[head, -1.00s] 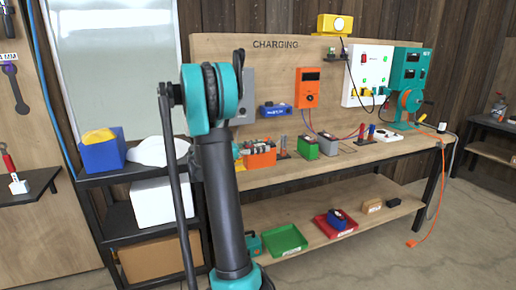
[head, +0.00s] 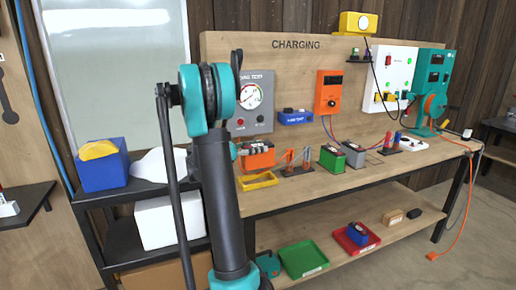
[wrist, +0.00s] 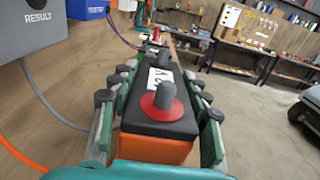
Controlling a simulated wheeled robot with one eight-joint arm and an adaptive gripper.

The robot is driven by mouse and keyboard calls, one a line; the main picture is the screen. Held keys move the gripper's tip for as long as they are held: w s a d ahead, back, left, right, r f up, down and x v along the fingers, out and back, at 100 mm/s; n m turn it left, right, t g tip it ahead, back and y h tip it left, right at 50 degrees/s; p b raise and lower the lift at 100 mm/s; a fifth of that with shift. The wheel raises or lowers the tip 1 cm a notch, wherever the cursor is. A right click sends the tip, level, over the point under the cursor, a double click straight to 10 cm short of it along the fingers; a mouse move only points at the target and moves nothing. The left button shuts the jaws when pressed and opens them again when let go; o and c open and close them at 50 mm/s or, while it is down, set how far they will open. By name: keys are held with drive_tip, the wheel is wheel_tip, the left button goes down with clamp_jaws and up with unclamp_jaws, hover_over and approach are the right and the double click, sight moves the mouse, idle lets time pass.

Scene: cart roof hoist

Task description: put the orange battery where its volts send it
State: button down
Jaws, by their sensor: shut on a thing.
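My gripper (wrist: 158,100) is shut on the orange battery (wrist: 155,148), its fingers along both long sides. The battery has a black top, a round red-based terminal and a white label whose volts I cannot read clearly. In the head view the held orange battery (head: 258,159) is over the front left of the bench, just above or behind a yellow tray (head: 258,181). A gauge box (head: 250,102) with a dial hangs behind it. A green tray (head: 318,263) and a red tray (head: 343,243) lie on the lower shelf; a blue battery (head: 357,233) is in the red one.
On the bench, a stand with clamps (head: 298,162), a green battery (head: 332,159) and a grey battery (head: 354,154) stand right of the held battery. An orange meter (head: 328,92), white panel (head: 390,75) and teal charger (head: 431,85) are behind. A black rack (head: 110,197) stands at left.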

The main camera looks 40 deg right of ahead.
sight(257, 165)
drive_tip(key=shift+a, duration=0.1)
drive_tip(key=shift+f, duration=2.35)
drive_tip(key=shift+f, duration=1.7)
idle(0.6)
drive_tip(key=c, duration=0.7)
unclamp_jaws()
drive_tip(key=shift+f, duration=0.1)
drive_tip(key=shift+a, duration=0.1)
drive_tip(key=v, duration=1)
drive_tip(key=shift+w+a, duration=0.2)
drive_tip(key=shift+a, duration=0.1)
drive_tip(key=shift+w+a, duration=0.1)
drive_tip(key=shift+a, duration=0.45)
